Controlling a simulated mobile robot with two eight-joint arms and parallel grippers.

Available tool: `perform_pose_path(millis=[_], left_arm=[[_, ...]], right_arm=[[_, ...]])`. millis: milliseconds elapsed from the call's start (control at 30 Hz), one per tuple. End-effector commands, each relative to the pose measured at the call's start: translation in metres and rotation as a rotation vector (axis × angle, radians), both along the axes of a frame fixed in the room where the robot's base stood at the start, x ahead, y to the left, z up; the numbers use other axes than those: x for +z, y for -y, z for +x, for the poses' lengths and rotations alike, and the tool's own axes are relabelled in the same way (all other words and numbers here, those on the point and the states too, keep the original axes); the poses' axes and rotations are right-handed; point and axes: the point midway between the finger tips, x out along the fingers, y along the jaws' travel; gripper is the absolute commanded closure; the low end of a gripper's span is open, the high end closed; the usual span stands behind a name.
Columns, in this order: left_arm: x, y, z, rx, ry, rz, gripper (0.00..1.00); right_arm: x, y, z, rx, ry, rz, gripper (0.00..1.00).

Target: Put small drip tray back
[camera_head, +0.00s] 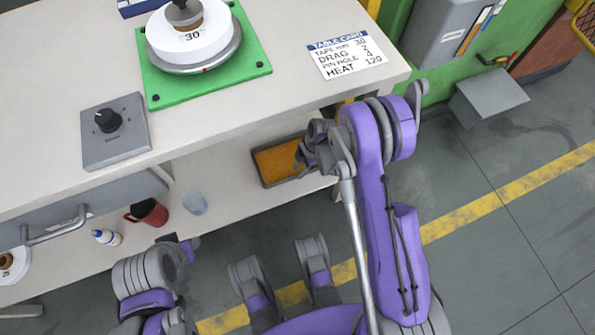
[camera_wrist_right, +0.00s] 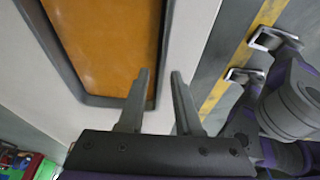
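The small drip tray (camera_head: 258,168) is a dark grey, shallow rectangle with an orange-brown inside. It lies on the lower shelf under the bench, near the shelf's right end. It also shows large in the right wrist view (camera_wrist_right: 166,38), cut off at the top. My right gripper (camera_head: 304,160) is at the tray's right side in the head view. In the wrist view its two fingers (camera_wrist_right: 160,75) are apart, with the near corner of the tray's rim by the left finger. I cannot tell whether they touch.
The lower shelf (camera_head: 225,225) also holds a red mug (camera_head: 150,212), a pale blue cup (camera_head: 195,203) and a small white bottle (camera_head: 107,238). Above, the bench top (camera_head: 230,105) carries a green plate (camera_head: 258,62) with a white spool, a knob box (camera_head: 117,130) and a table card (camera_head: 348,53).

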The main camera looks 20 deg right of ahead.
Motion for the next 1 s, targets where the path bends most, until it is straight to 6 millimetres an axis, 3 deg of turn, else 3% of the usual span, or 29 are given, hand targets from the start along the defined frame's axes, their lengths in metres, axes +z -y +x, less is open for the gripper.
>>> perform_pose_path(millis=[100, 300, 1000], left_arm=[[0.006, 0.0, -0.001, 0.0, 0.0, 0.0, 0.61], [0.011, 0.0, -0.002, 0.0, 0.0, 0.0, 0.61], [0.011, 0.0, -0.002, 0.0, 0.0, 0.0, 0.61]], right_arm=[[0.022, 0.006, -0.001, 0.0, 0.0, 0.0, 0.67], [0.04, 0.012, 0.0, 0.0, 0.0, 0.0, 0.67], [0.041, 0.012, 0.0, 0.001, 0.0, 0.0, 0.67]])
